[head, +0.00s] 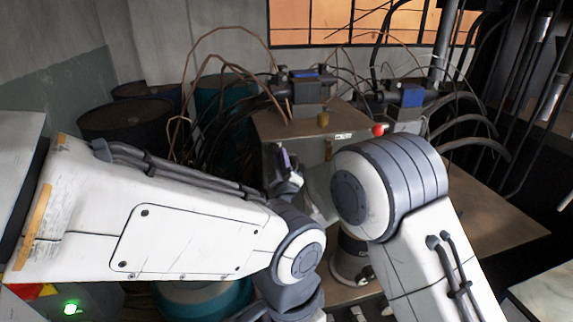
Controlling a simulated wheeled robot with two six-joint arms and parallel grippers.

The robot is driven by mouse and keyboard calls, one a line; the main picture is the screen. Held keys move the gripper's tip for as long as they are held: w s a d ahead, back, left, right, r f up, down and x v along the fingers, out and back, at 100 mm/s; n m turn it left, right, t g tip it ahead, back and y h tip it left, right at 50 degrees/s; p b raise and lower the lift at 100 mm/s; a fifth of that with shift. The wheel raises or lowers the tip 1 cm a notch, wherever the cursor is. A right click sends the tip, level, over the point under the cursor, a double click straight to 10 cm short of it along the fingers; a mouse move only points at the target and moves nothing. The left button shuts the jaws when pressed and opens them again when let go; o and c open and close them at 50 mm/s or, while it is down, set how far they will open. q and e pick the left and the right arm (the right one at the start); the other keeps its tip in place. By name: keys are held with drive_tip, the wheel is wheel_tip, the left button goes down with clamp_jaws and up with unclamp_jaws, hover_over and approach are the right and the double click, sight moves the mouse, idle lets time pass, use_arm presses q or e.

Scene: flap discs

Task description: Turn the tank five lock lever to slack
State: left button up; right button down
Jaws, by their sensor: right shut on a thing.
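My right gripper (286,174) is at the middle of the view, in front of the brown metal box (285,128). It is small and partly hidden by my arm links. It appears shut on a narrow purple-grey upright piece (285,158), which I take for the lock lever. How far the lever is turned and any slack mark cannot be read. My left arm crosses from the left and its wrist bends down at the bottom middle. The left gripper's fingers cannot be made out.
Blue-topped valve units (410,97) with looping hoses stand behind. Dark drums (125,120) stand at left. A brown bench top (495,225) is bare at right.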

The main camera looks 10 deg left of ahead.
drive_tip(key=shift+s+a+r+n+y+b, duration=0.15)
drive_tip(key=shift+a+n+y+b, duration=0.2)
drive_tip(key=shift+n, duration=0.3)
drive_tip(key=shift+s+a+r+n+y+b, duration=0.15)
drive_tip(key=shift+a+n+y+b, duration=0.2)
drive_tip(key=shift+n, duration=0.3)
drive_tip(key=shift+f, duration=0.1)
drive_tip(key=c, duration=0.6)
unclamp_jaws()
drive_tip(key=shift+a, duration=0.1)
drive_tip(key=b+v, duration=0.2)
drive_tip(key=v, duration=0.8)
drive_tip(key=shift+s+d+f, duration=0.2)
drive_tip(key=shift+s+d, duration=0.05)
